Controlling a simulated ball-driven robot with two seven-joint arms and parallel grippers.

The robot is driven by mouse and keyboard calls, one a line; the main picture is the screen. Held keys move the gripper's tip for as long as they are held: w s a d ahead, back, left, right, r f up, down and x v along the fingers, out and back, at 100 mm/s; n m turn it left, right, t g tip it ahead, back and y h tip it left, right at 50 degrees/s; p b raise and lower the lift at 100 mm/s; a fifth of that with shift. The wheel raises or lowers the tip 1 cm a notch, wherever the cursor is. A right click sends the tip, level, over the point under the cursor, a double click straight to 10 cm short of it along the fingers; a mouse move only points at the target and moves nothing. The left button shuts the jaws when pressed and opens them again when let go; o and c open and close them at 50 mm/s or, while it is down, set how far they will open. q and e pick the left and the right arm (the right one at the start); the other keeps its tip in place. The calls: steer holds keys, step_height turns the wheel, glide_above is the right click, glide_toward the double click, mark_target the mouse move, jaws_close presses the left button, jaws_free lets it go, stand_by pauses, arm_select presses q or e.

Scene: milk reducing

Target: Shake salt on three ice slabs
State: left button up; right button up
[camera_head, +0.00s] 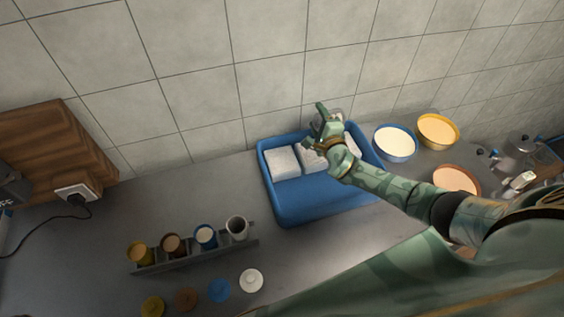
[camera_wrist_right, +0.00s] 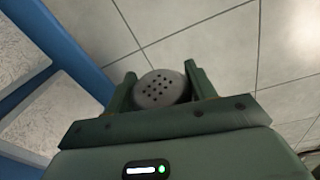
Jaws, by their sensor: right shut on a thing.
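Three pale ice slabs lie in a row along the back of the blue tray (camera_head: 318,205). The left slab (camera_head: 282,162) and the middle slab (camera_head: 312,160) show in the head view; the right slab (camera_head: 351,144) is partly hidden by my right gripper. My right gripper (camera_head: 326,122) is above the slabs at the tray's back edge. It is shut on a grey salt shaker (camera_wrist_right: 161,88), whose round, perforated top shows between the fingers in the right wrist view. Two slabs also show at the left of that view. My left gripper is not in view.
A yellow bowl (camera_head: 437,131), a blue-rimmed bowl (camera_head: 394,143) and a brown bowl (camera_head: 457,180) stand right of the tray. A rack (camera_head: 195,256) with several cups stands at front left, with round lids before it. A tiled wall is behind.

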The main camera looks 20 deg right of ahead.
steer(key=shift+r+m+g+p, duration=0.3)
steer(key=shift+m+p, duration=0.2)
steer(key=shift+m, duration=0.5)
steer(key=m, duration=0.1)
steer(key=m+y+p, duration=0.1)
steer(key=m, duration=0.1)
steer(key=shift+r+g, duration=0.3)
steer(key=shift+g, duration=0.1)
steer(key=shift+m+g+y, duration=0.3)
steer(key=shift+m+y, duration=0.3)
steer(key=shift+m, duration=0.4)
steer(key=shift+r+m, duration=0.25)
steer(key=shift+m, duration=0.35)
steer(key=m+y, duration=0.1)
steer(key=m, duration=0.1)
steer(key=m+y, duration=0.1)
steer(key=m, duration=0.1)
steer(key=shift+r+g, duration=0.35)
steer(key=shift+g, duration=0.05)
